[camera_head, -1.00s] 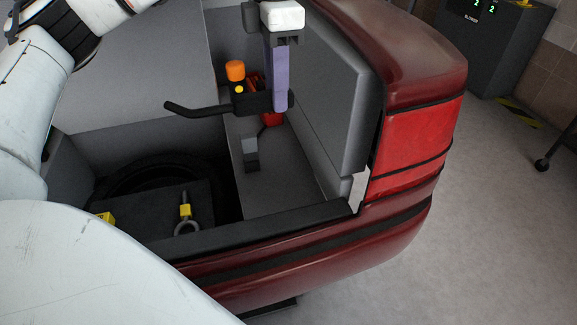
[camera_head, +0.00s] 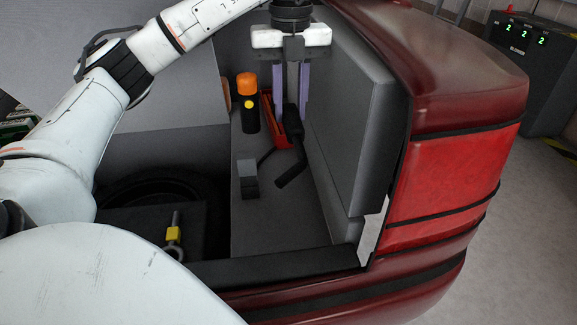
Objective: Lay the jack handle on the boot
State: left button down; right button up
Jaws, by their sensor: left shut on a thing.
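The black bent jack handle (camera_head: 299,153) is in the boot of the red car, over the right part of the grey boot floor (camera_head: 285,220). Its upper end is at the gripper and its free end points down toward the near edge. I cannot tell whether it touches the floor. My left gripper (camera_head: 290,115), with a white body and purple fingers, comes from above and is shut on the handle. The fingertips partly hide the grip. My right gripper is not in view.
A grey side panel (camera_head: 352,120) bounds the right. A wheel well (camera_head: 160,187) opens at left.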

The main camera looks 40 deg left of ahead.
pick_arm(q)
notch_tip(320, 180, down, 15)
jog(key=b, duration=0.3)
jog(key=shift+f+b, duration=0.95)
jog(key=shift+f, duration=1.8)
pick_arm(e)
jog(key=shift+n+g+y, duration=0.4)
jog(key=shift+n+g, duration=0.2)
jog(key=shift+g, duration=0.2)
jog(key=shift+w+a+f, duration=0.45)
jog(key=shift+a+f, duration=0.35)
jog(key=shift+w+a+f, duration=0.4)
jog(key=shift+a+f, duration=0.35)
pick_arm(q)
jog(key=shift+f, duration=0.2)
jog(key=c, duration=1.5)
grip_release()
jog(key=shift+o, duration=0.2)
jog(key=shift+r, duration=0.3)
notch_tip(320, 180, up, 12)
jog(key=p, duration=0.3)
jog(key=shift+p, duration=0.35)
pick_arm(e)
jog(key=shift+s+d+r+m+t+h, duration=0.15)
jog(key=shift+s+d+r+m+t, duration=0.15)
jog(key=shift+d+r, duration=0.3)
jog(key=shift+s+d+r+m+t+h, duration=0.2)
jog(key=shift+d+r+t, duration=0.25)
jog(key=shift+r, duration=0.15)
